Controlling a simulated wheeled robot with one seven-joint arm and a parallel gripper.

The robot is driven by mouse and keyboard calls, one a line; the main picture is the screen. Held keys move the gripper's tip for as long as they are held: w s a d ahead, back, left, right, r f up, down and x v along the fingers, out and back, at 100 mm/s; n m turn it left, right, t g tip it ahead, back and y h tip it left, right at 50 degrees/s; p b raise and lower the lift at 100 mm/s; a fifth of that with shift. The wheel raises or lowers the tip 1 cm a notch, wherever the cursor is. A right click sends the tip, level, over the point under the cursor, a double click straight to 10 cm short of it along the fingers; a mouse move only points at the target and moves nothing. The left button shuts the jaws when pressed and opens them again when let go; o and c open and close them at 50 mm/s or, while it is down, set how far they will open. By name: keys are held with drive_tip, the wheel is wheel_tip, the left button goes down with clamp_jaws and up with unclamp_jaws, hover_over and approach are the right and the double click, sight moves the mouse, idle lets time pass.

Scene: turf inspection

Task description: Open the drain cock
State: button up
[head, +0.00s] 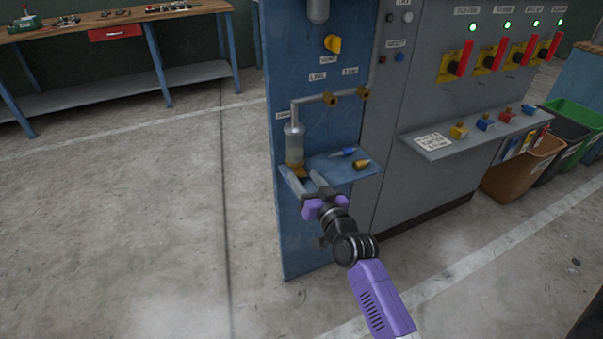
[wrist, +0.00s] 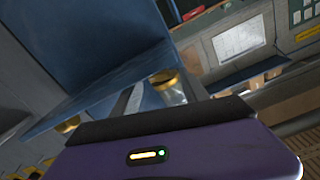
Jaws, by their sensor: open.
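The drain cock appears to be the brass-yellow piece (head: 296,170) at the bottom of a clear filter bowl (head: 294,148) on the blue panel. My gripper (head: 302,176) is open, with its two fingers pointing up at the bowl's lower end, one on each side of it in the picture. In the wrist view a brass piece (wrist: 163,76) and a clear cylinder (wrist: 173,94) show between the fingers of the gripper (wrist: 160,88). I cannot tell whether the fingers touch the cock. Its handle is not clear.
A small blue shelf (head: 325,167) beside the bowl carries a blue-handled item (head: 343,152) and a brass piece (head: 361,164). A pipe with brass fittings (head: 332,98) runs above. Red-handled switches (head: 465,54) and a grey ledge (head: 462,140) are at right. Floor at left is clear.

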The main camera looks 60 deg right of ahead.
drive_tip(key=shift+v, duration=2.4)
drive_tip(key=shift+r, duration=0.1)
drive_tip(key=c, duration=0.3)
drive_tip(key=shift+g, duration=0.5)
drive_tip(key=s+r+p, duration=0.1)
drive_tip(key=r+p, duration=0.1)
drive_tip(key=s+d+r+p, duration=0.1)
drive_tip(key=r+p, duration=0.2)
drive_tip(key=s+d+r+p, duration=0.1)
drive_tip(key=r+p, duration=0.1)
drive_tip(key=r, duration=0.1)
drive_tip(key=shift+s+d+p, duration=0.1)
drive_tip(key=shift+s+p, duration=0.2)
drive_tip(key=shift+s, duration=0.1)
clamp_jaws()
drive_tip(key=g+y, duration=0.1)
drive_tip(key=y, duration=0.1)
hover_over(314, 191)
drive_tip(key=w+d, duration=0.2)
drive_tip(key=d, duration=0.1)
wheel_tip(314, 191, down, 2)
drive_tip(key=shift+a+f+n+p, duration=0.15)
drive_tip(key=shift+f+n+p, duration=0.05)
drive_tip(key=shift+n+p, duration=0.25)
drive_tip(key=shift+w+a+f, duration=0.15)
drive_tip(key=shift+a+f, duration=0.1)
drive_tip(key=shift+f, duration=0.75)
drive_tip(key=shift+w+a+f, duration=0.1)
drive_tip(key=shift+a+f, duration=0.1)
drive_tip(key=shift+f, duration=0.75)
